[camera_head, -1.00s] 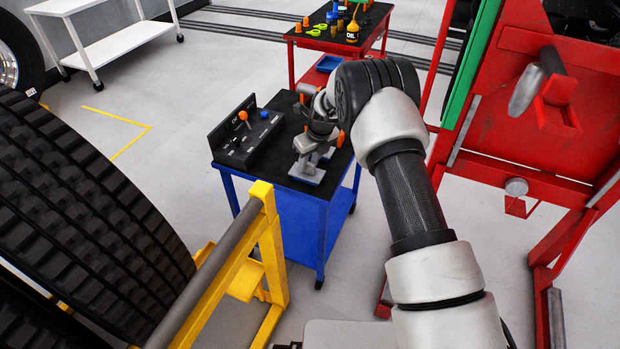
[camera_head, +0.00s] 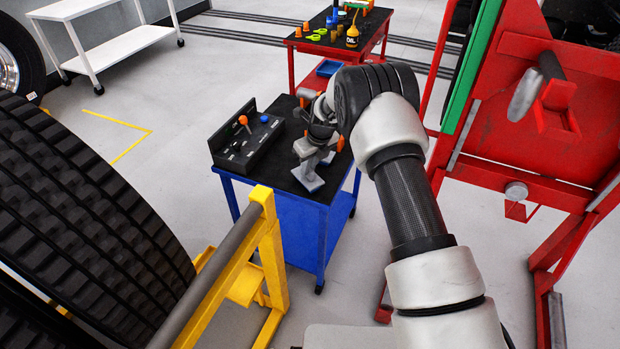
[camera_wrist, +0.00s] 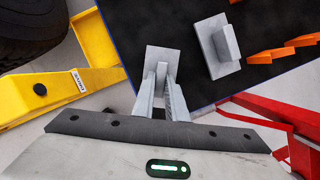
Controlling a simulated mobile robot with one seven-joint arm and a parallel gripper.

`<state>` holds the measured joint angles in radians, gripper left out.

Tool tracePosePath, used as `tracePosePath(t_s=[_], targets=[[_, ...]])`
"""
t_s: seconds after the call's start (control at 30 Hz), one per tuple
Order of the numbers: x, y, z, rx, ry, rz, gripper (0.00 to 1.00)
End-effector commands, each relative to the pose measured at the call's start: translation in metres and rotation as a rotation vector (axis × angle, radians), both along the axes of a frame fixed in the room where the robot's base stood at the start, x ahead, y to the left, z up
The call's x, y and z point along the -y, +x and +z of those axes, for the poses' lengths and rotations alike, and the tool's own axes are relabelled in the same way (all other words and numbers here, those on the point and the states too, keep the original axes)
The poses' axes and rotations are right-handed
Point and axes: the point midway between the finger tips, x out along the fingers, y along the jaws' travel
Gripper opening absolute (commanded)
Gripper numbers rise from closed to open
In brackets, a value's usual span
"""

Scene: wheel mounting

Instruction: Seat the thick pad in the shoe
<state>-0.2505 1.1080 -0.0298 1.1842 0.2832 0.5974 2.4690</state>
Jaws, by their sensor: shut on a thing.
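My gripper (camera_wrist: 163,74) is shut on a grey pad with a flat plate; the pad (camera_wrist: 166,52) shows just beyond the fingertips in the wrist view. In the head view the held pad (camera_head: 309,181) hangs tilted over the front of the black top of the blue cart. A second grey piece (camera_wrist: 222,48), a flat plate with a raised block, lies on the cart top to the right of the held pad in the wrist view, apart from it. I cannot tell a shoe for certain in either view. My wrist hides part of the cart top.
The blue cart (camera_head: 270,225) carries a black control box (camera_head: 245,140) with an orange-topped lever at its left. Orange pieces (camera_wrist: 283,48) lie at the cart's right side. A yellow stand (camera_head: 268,235) and large tyre (camera_head: 80,190) are left; a red frame (camera_head: 540,120) is right.

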Motion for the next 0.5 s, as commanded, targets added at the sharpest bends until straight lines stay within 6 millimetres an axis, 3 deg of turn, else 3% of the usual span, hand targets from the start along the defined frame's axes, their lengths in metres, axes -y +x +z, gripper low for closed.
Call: tracePosePath(t_s=[0.5], targets=[[0.000,0.001,0.034,0.003,0.000,0.000,0.00]])
